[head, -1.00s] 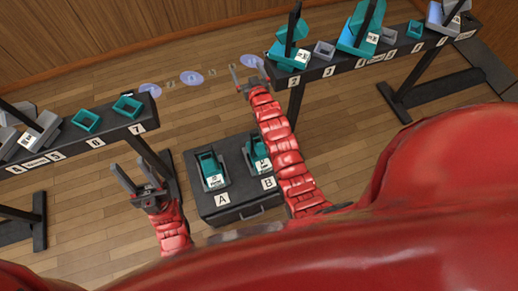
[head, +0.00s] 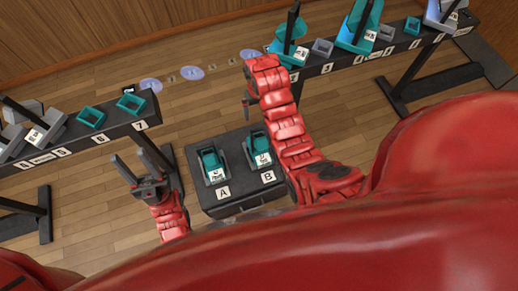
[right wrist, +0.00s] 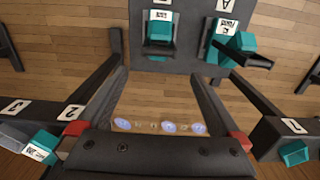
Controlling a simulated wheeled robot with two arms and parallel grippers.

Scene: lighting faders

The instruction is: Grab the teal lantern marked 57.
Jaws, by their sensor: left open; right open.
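Two teal lanterns stand on a dark case, one at label A (head: 211,160) and one at label B (head: 257,143). Their white tags are too small to read, so I cannot tell which is marked 57. Both also show in the right wrist view, the B lantern (right wrist: 158,48) and the A lantern (right wrist: 240,42). More teal lanterns stand on the right rail, at slot 2 (head: 284,50) and further right (head: 352,38). My right gripper (head: 247,106) is open and empty, pointing down above and behind the case. My left gripper (head: 130,163) is open and empty, left of the case.
The right rail (head: 312,70) carries lanterns and trays. The left rail (head: 118,127) carries empty teal trays (head: 131,104) and grey items (head: 48,124). Blue discs (head: 192,73) lie on the floor between the rails. The dark case (head: 238,203) stands in front.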

